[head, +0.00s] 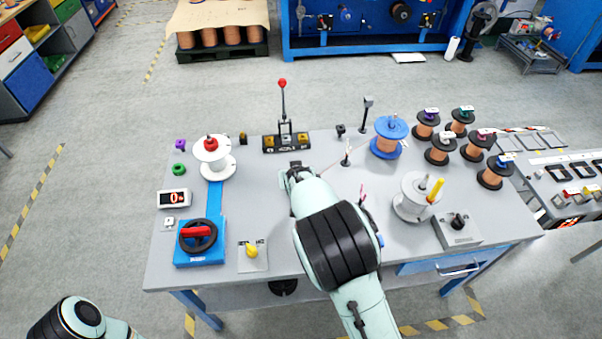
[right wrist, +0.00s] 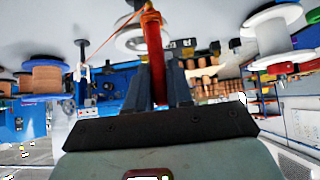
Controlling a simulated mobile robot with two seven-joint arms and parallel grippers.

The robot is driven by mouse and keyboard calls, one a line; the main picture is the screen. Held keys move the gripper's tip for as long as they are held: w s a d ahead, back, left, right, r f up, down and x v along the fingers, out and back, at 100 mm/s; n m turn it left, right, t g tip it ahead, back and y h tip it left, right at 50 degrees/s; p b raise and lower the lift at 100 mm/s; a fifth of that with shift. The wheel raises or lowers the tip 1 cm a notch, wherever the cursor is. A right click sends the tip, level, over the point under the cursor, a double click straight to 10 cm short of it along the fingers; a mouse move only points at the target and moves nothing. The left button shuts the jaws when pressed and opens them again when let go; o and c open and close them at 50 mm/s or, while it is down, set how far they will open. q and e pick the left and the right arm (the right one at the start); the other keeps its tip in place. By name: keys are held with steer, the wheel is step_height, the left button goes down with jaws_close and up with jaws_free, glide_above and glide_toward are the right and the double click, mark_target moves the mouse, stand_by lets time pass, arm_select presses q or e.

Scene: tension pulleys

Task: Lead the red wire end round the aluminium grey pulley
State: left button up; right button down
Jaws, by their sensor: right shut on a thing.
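My right gripper (head: 296,172) is low over the middle of the table. In the right wrist view it (right wrist: 157,100) is shut on the red wire end (right wrist: 154,55), which sticks out between the fingers. The copper wire (right wrist: 106,60) runs from its tip to a dark post (right wrist: 80,55), toward the blue spool (right wrist: 43,78). In the head view the wire (head: 333,170) goes past this post (head: 347,155) to the blue spool (head: 387,138). A pale grey disc (right wrist: 124,42) shows partly behind the red end; I cannot tell whether it is the grey pulley. My left gripper is out of view.
A lever stand (head: 285,140) is just beyond my right gripper. Several copper spools (head: 439,151) stand at the right back.

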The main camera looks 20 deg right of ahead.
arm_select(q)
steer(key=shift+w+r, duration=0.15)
arm_select(e)
steer(key=shift+w+a, duration=0.2)
steer(key=shift+a, duration=0.1)
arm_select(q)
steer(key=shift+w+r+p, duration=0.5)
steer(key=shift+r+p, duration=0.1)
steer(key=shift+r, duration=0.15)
arm_select(e)
steer(key=shift+w+a, duration=0.85)
steer(key=shift+w, duration=0.25)
